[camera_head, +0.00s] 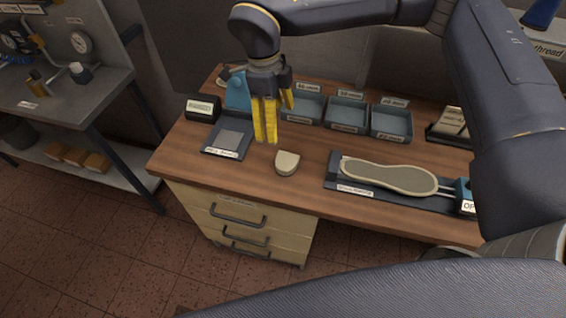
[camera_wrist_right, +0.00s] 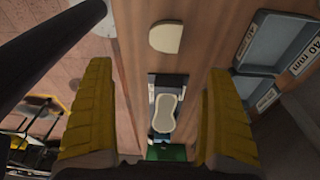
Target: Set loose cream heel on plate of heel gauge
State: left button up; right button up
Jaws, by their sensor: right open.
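The loose cream heel (camera_head: 287,163) lies on the wooden bench, near its front edge. It also shows in the right wrist view (camera_wrist_right: 165,37), above the space between my fingers. The heel gauge, a dark base with a grey plate (camera_head: 229,139) and a front label, sits left of the heel; the plate looks bare. My right gripper (camera_head: 265,138) hangs over the bench between the gauge and the heel, slightly behind the heel. Its yellow fingers stand wide apart with nothing between them in the right wrist view (camera_wrist_right: 155,85). My left gripper is not in view.
A long sole-shaped piece (camera_head: 390,177) lies on a dark fixture at right. Several blue-grey bins (camera_head: 347,114) line the back. A blue upright piece (camera_head: 237,92) and a black labelled box (camera_head: 202,108) stand behind the gauge. Bare wood surrounds the heel.

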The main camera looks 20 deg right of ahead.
aim_at(286, 161)
jog(key=f, duration=0.5)
jog(key=d+f, duration=0.1)
jog(key=f, duration=0.5)
jog(key=s+d+f, duration=0.1)
jog(key=f, duration=0.5)
jog(key=shift+d+f, duration=0.15)
jog(key=shift+d, duration=0.05)
jog(key=shift+c, duration=0.5)
jog(key=c, duration=1.2)
